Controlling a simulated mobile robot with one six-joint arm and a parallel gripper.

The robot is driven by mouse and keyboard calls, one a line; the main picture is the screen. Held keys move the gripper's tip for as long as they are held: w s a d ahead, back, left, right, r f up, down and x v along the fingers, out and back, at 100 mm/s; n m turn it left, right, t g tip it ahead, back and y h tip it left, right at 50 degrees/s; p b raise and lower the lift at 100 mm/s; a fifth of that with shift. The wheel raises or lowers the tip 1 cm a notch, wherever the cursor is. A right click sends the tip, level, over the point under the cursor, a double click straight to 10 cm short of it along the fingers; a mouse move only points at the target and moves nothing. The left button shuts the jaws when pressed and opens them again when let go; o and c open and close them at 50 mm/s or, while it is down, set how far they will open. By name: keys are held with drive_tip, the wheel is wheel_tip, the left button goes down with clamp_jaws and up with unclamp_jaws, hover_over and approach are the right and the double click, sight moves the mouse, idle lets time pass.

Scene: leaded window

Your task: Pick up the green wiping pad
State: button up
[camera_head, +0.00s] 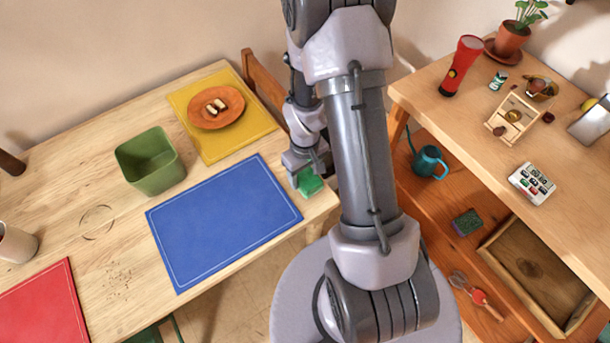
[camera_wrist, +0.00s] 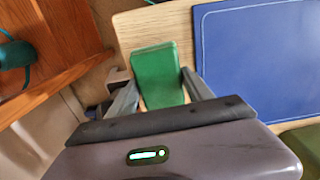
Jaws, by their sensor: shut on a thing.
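The green wiping pad (camera_head: 310,182) is at the right edge of the table, just right of the blue mat's corner. My gripper (camera_head: 302,172) is at the pad from above, partly hidden by my own arm. In the wrist view the green pad (camera_wrist: 158,75) lies between the two fingers of my gripper (camera_wrist: 160,88), which are shut on it. The pad sticks out past the fingertips over the bare wood. I cannot tell whether it touches the tabletop.
The blue mat (camera_head: 222,220) lies left of the pad, with a green bin (camera_head: 150,162) and a yellow mat (camera_head: 240,135) with an orange plate (camera_head: 216,107) beyond. A chair back (camera_head: 264,85) stands behind. A wooden shelf unit (camera_head: 450,110) stands to the right.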

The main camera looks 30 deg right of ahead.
drive_tip(key=shift+s+a+r+p, duration=0.15)
drive_tip(key=shift+a+r+p, duration=0.1)
drive_tip(key=shift+r, duration=0.35)
drive_tip(key=shift+s+a+r+p, duration=0.15)
drive_tip(key=shift+r+p, duration=0.05)
drive_tip(key=shift+r, duration=0.4)
drive_tip(key=s+a+p, duration=0.1)
drive_tip(key=s+a, duration=0.1)
drive_tip(key=a, duration=0.1)
drive_tip(key=s+a+r+p, duration=0.1)
drive_tip(key=s+a, duration=0.2)
drive_tip(key=a, duration=0.1)
drive_tip(key=s+a+p, duration=0.1)
drive_tip(key=s+a, duration=0.2)
drive_tip(key=shift+s+a+r, duration=0.1)
drive_tip(key=shift+a+r, duration=0.05)
drive_tip(key=shift+r, duration=0.25)
drive_tip(key=p, duration=0.3)
drive_tip(key=shift+s+a, duration=0.2)
drive_tip(key=shift+a, duration=0.2)
drive_tip(key=shift+s+a+f+p, duration=0.15)
drive_tip(key=shift+s+a+p, duration=0.2)
drive_tip(key=shift+p, duration=0.55)
drive_tip(key=shift+f, duration=0.2)
